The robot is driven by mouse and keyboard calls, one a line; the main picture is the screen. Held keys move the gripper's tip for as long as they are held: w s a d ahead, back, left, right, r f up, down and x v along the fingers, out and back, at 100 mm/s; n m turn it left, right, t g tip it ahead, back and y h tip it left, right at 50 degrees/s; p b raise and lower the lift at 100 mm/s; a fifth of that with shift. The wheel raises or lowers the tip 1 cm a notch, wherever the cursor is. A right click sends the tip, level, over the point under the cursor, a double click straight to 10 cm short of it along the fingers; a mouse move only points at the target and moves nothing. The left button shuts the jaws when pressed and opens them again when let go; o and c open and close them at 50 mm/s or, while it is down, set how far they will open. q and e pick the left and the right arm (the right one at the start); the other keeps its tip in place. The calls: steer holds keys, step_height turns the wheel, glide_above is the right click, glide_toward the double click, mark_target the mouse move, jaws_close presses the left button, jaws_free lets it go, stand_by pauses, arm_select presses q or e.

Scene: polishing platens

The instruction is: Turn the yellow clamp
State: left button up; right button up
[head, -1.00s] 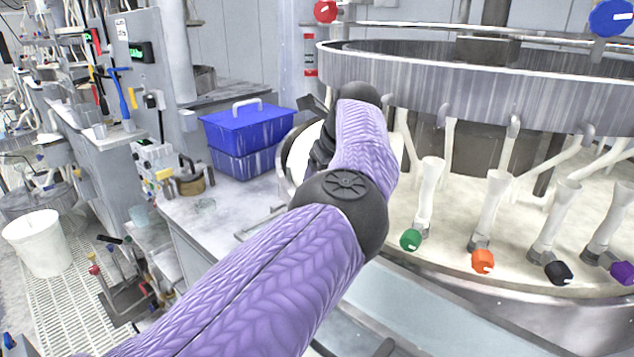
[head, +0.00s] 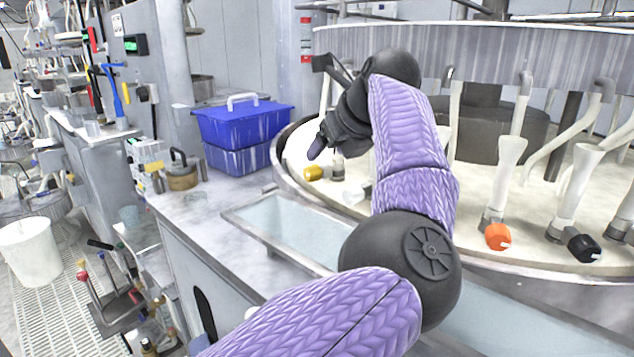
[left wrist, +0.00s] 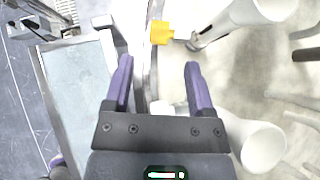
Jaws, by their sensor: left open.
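The yellow clamp (head: 314,173) sits low at the left rim of the round polishing platen (head: 470,215), at the foot of a hose fitting. In the left wrist view the yellow clamp (left wrist: 161,33) lies ahead of my fingertips, between their lines and a little toward the left one. My left gripper (head: 316,148) is just above the clamp in the head view, not touching it as far as I can see. In the left wrist view my left gripper (left wrist: 158,68) is open with nothing between its fingers. My right gripper does not show.
A white knob (head: 354,193) sits beside the yellow clamp, close under my left arm. Orange (head: 497,236) and black (head: 584,248) knobs are farther right along the rim. A water trough (head: 290,225) lies in front, and a blue box (head: 243,135) stands on the counter at left.

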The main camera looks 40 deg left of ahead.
mark_target(313, 166)
arm_select(q)
steer(key=b+x, duration=0.1)
steer(key=x, duration=0.7)
steer(key=shift+r, duration=0.1)
steer(key=shift+c, duration=0.2)
jaws_close()
